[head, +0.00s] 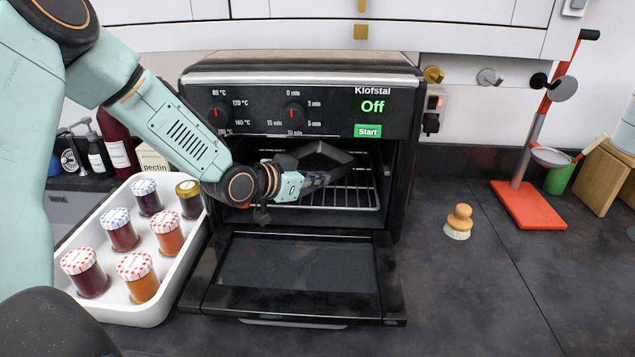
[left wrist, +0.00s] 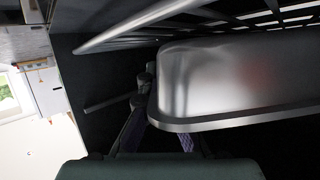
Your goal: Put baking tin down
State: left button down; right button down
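The baking tin (head: 322,156) is a dark grey rectangular pan in the open mouth of the oven (head: 390,195), over the wire rack (head: 345,197). In the left wrist view the tin (left wrist: 235,80) looks silvery, with its rim running close to the fingers. My left gripper (head: 318,180) reaches in from the left and is shut on the tin's near left edge; one finger is partly hidden behind the rim in the left wrist view (left wrist: 155,125). Whether the tin touches the rack (left wrist: 230,25) I cannot tell. My right gripper is not in view.
The oven door (head: 297,265) is folded down in front. A white tray (head: 140,312) of jam jars stands left of it. A wooden-knobbed brush (head: 459,222) and a red stand (head: 528,207) are to the right. The counter between door and stand is mostly clear.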

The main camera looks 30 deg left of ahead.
pick_arm(q)
jog(key=shift+w+a+f, duration=0.1)
jog(key=shift+a+f, duration=0.1)
jog(key=shift+f, duration=0.2)
jog(key=shift+d+f, duration=0.1)
jog(key=shift+d, duration=0.1)
jog(key=c, duration=1.5)
grip_release()
jog(key=shift+a+f, duration=0.1)
jog(key=shift+a, duration=0.1)
jog(key=shift+d, duration=0.1)
